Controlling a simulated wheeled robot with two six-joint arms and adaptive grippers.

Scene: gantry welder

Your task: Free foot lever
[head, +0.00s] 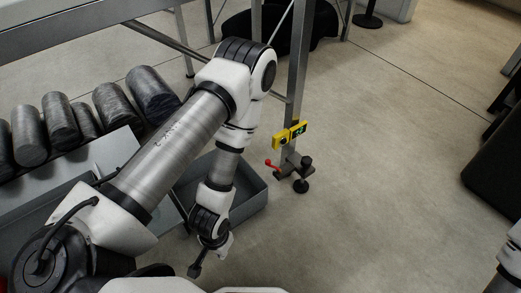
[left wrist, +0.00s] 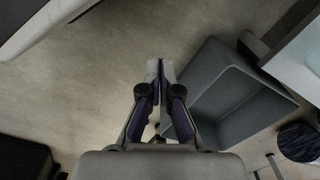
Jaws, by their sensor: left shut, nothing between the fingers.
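The foot lever (head: 272,165) is a small red-knobbed lever at the bottom of a grey metal gantry leg (head: 297,75) in the head view. Beside it are a dark bracket and a round black foot (head: 301,186) on the floor. My right gripper is out of view.
A grey open bin (head: 252,190) stands left of the leg, behind my left forearm; it also shows in the left wrist view (left wrist: 240,95). Dark metal cylinders (head: 60,122) lie at the left. The floor right of the leg is clear. A black object (head: 500,165) stands far right.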

